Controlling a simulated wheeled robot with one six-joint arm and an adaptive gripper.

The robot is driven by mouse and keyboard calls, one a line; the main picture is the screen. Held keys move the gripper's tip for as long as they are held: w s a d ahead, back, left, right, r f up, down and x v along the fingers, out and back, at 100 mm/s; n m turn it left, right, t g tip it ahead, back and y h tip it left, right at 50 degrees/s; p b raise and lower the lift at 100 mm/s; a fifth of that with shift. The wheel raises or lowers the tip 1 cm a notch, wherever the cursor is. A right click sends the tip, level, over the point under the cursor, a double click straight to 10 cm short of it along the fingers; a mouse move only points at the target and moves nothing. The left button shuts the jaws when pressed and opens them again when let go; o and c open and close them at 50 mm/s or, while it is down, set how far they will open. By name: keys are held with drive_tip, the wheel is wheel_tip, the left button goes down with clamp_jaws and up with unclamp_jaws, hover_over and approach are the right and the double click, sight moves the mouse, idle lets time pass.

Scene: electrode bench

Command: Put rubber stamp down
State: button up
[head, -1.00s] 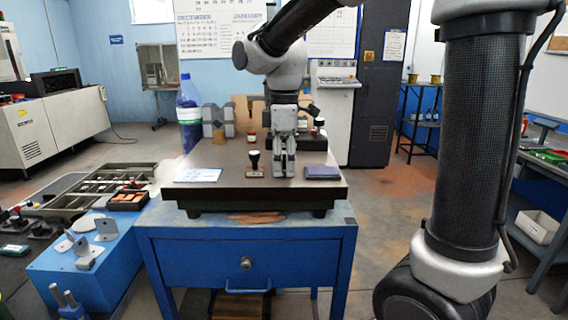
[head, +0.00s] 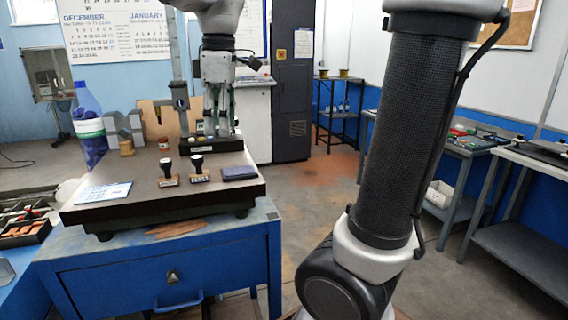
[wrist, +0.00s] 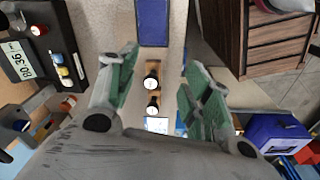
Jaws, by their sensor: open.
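Two rubber stamps stand upright on the dark surface plate (head: 150,206). The left stamp (head: 167,174) is beside the right stamp (head: 199,170), with a small gap between them. My gripper (head: 219,132) is raised above the plate, open and empty. In the wrist view its green-padded fingers (wrist: 160,62) are spread wide on either side of the stamps, apart from both.
A dark blue pad (head: 239,173) lies right of the stamps and a printed card (head: 103,193) lies to their left. A blue-capped bottle (head: 88,125), grey blocks (head: 124,128) and a measuring stand (head: 180,104) are behind. Bare plate lies in front of the stamps.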

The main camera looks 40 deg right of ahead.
drive_tip(key=s+d+f+m+t, duration=0.1)
drive_tip(key=s+d+f+m, duration=0.3)
drive_tip(key=s, duration=0.3)
drive_tip(key=s+d+f+m+t, duration=0.2)
drive_tip(key=s+d+f+m, duration=0.3)
drive_tip(key=s+d+m, duration=0.1)
drive_tip(key=shift+s+f+m, duration=0.15)
drive_tip(key=shift+s+m, duration=0.35)
drive_tip(key=shift+s, duration=0.5)
